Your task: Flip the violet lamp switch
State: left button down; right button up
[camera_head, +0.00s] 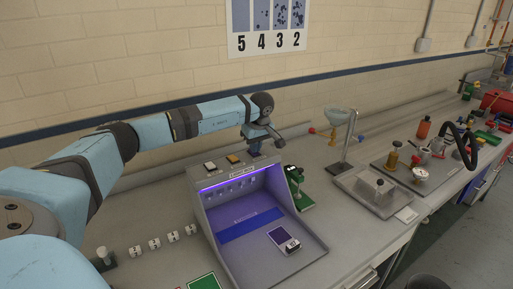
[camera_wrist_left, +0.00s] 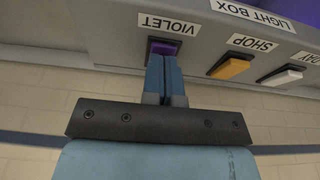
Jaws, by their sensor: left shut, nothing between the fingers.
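The light box (camera_head: 283,215) stands on the bench, its inside glowing violet under the top edge. In the left wrist view, the violet switch (camera_wrist_left: 164,47) sits beside a label reading VIOLET, which appears upside down. My left gripper (camera_wrist_left: 165,62) is shut and empty, its blue fingertips at the violet switch and covering part of it; I cannot tell whether they touch. In the head view my left gripper (camera_head: 254,151) is over the right end of the box's top, hiding the violet switch there. My right gripper is not in view.
An orange switch (camera_wrist_left: 230,68) labelled SHOP and a white switch (camera_wrist_left: 283,76) are along the same panel.

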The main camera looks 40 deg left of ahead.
pick_arm(q)
jog(key=shift+a+r, duration=0.1)
jog(key=shift+a, duration=0.1)
jog(key=shift+r, duration=0.3)
jog(key=w+b+v, duration=0.1)
jog(key=b+v, duration=0.1)
jog(key=v, duration=1.1)
jog(key=shift+s, duration=0.45)
jog(key=shift+d, duration=0.15)
